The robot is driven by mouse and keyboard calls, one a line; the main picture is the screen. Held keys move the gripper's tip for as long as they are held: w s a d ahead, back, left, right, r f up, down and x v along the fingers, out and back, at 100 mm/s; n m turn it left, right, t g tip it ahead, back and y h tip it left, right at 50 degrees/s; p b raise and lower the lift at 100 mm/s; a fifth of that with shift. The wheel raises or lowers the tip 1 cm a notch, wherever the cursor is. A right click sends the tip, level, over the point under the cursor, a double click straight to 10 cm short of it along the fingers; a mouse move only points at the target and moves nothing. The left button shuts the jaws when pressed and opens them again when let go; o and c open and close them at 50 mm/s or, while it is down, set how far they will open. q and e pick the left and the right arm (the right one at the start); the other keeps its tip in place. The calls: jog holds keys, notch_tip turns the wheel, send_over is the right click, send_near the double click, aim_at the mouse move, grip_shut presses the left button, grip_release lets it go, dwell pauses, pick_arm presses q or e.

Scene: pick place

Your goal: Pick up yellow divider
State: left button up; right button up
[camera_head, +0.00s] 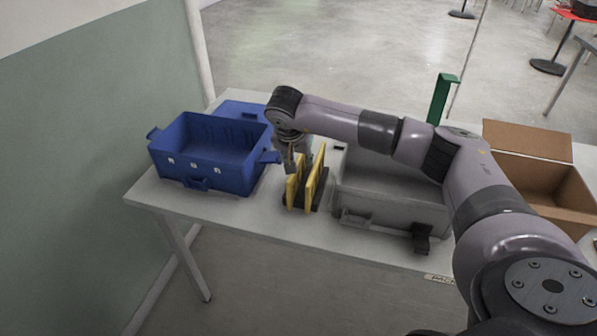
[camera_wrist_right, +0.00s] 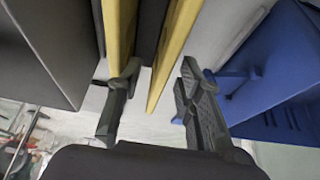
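Two yellow dividers stand upright side by side in a dark holder (camera_head: 319,204) on the table. The left divider (camera_head: 292,188) is nearer the blue crate, the right divider (camera_head: 316,178) nearer the grey crate. My right gripper (camera_head: 293,162) points down at them, its fingertips partly hidden. In the right wrist view my right gripper (camera_wrist_right: 160,75) is open. The divider on the blue crate's side (camera_wrist_right: 176,35) runs between its fingers. The other divider (camera_wrist_right: 118,30) is beside the left finger; I cannot tell whether they touch. My left gripper is not in view.
A blue crate (camera_head: 202,172) stands left of the holder and a grey crate (camera_head: 385,195) stands right of it, both close by. A cardboard box (camera_head: 540,180) and a green upright piece (camera_head: 440,98) are farther right. The table's front edge is near.

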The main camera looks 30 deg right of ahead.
jog(key=x, duration=0.3)
jog(key=shift+w+f, duration=0.15)
jog(key=shift+f, duration=0.3)
jog(key=shift+c, duration=0.5)
grip_shut()
